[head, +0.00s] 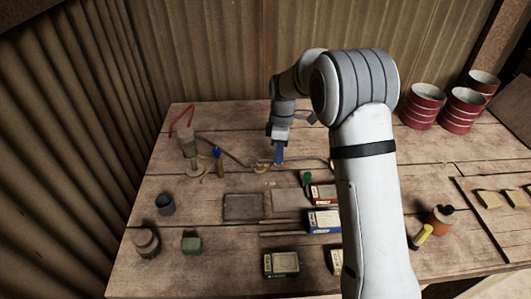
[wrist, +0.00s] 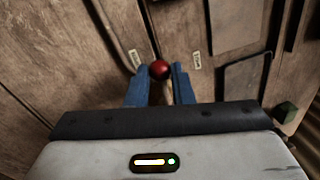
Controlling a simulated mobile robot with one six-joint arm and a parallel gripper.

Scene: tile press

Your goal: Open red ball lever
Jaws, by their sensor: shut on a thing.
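The red ball (wrist: 159,69) of the lever shows in the wrist view, right at the tips of my gripper (wrist: 160,80). The two blue fingers stand on either side of the ball's stem, just below the ball, and are shut on it. Two small pale labels lie on the wood on both sides of the ball; their writing is too small to read. In the head view my gripper (head: 279,158) reaches down to the far middle of the wooden table (head: 290,120). The ball is hidden there by the fingers.
Dark flat plate (head: 244,206) and paler plate (head: 291,199) lie in front of my gripper. Boxes (head: 281,264) and a green block (head: 191,244) are nearer. A corrugated wall closes the left side.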

